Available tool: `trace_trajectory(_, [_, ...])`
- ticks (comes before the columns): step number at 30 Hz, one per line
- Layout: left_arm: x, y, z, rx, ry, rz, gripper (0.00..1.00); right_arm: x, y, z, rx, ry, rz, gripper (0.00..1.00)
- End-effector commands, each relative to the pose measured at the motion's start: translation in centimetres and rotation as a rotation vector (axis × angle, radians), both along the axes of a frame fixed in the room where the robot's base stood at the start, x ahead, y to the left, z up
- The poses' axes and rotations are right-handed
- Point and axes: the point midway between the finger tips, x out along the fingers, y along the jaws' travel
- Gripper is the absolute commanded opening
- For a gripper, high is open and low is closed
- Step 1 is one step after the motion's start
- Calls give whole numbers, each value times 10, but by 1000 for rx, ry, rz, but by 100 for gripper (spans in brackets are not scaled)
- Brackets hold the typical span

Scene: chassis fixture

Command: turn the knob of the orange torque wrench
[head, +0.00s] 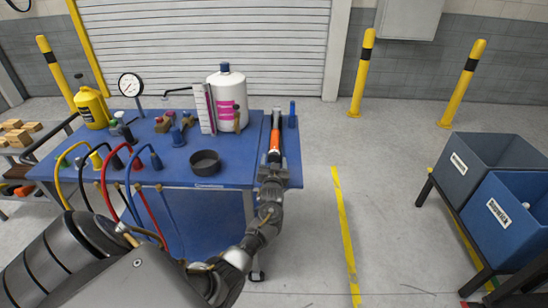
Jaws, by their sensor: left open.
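The orange torque wrench (275,142) lies lengthwise along the right side of the blue table, with its dark section pointing away from me. My left gripper (273,162) is open at the near end of the wrench, with its fingers around or just above that end. I cannot tell whether they touch it. The knob is not clearly visible; the gripper covers the near end. My right gripper is out of view.
The blue table (225,174) also holds a dark round bowl (205,162), a white bottle (228,98), a yellow jug (91,106), a gauge (131,85) and colored hoses at the left. A blue cylinder (292,115) stands right of the wrench. Blue bins (487,163) stand at right; the floor between is clear.

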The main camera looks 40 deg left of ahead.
Motion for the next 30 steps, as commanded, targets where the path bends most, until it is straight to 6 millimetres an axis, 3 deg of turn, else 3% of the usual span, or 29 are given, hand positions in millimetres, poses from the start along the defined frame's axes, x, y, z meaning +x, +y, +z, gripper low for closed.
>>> trace_trajectory(6, [16,12,0,1,0,1,61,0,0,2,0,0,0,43])
trace_trajectory(16, [18,14,0,0,0,0,61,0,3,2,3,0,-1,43])
trace_trajectory(26, [18,14,0,0,0,0,20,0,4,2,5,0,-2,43])
trace_trajectory(30, [18,14,-1,-2,-2,0,17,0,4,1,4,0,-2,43])
